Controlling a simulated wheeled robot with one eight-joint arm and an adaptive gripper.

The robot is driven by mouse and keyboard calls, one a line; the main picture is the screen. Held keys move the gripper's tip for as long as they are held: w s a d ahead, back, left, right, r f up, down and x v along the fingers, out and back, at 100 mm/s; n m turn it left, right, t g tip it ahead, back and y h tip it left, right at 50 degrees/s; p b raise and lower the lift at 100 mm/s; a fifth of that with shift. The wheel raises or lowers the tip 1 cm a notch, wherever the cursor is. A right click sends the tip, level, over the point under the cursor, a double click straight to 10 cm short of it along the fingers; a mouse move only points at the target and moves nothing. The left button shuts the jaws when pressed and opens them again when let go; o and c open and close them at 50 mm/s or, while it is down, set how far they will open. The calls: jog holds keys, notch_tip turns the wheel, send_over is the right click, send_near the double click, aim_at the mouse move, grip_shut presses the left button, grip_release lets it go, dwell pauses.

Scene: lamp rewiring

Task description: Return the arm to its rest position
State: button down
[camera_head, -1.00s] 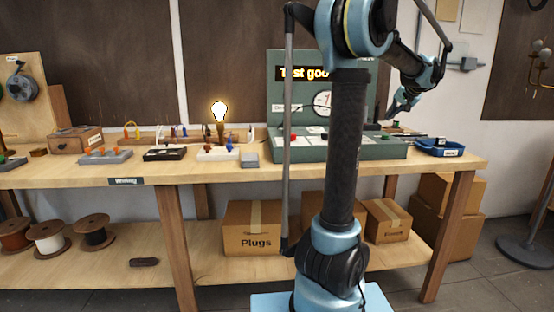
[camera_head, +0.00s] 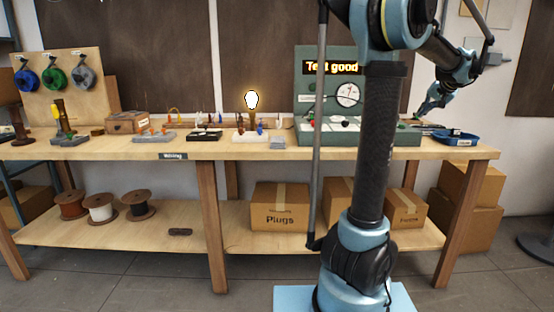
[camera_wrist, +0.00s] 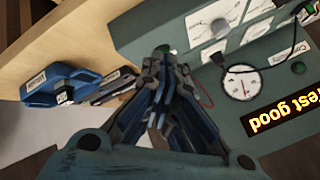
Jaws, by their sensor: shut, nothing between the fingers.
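My gripper (camera_head: 430,108) hangs in the air at the right end of the workbench, close to the right side of the green test case (camera_head: 312,92). In the wrist view my gripper (camera_wrist: 158,68) is shut, with nothing between its fingertips. The test case (camera_wrist: 232,112) shows there too, with its dial and a lit "Test good" sign. My arm stands upright in front of the bench and bends over to the right. A lit bulb (camera_head: 251,101) stands on the bench left of the case.
The wooden bench (camera_head: 100,150) holds small parts blocks and a wooden box (camera_head: 126,122). A blue tray (camera_head: 455,138) sits at its right end, near my gripper. Wire spools and cardboard boxes (camera_head: 279,207) are on the lower shelf. Floor in front is clear.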

jog(key=s+a+f+n+g, duration=0.1)
jog(key=s+a+f, duration=0.3)
jog(key=a, duration=0.6)
jog(key=s+a+f+n+g+y, duration=0.15)
jog(key=s+a+f, duration=0.3)
jog(key=a, duration=0.55)
jog(key=s+a+f+n+g, duration=0.2)
jog(key=s+a+f, duration=0.25)
jog(key=a, duration=0.65)
jog(key=s+a+f+n+g+h, duration=0.1)
jog(key=s+a+f, duration=0.3)
jog(key=s+f, duration=0.4)
jog(key=s+a+f+n+g+h, duration=0.1)
jog(key=s+a+f, duration=0.3)
jog(key=s+f, duration=0.5)
jog(key=s+n, duration=0.1)
jog(key=s, duration=0.3)
jog(key=shift+a+f, duration=0.15)
jog(key=shift+a, duration=0.25)
jog(key=shift+n+g+h, duration=0.25)
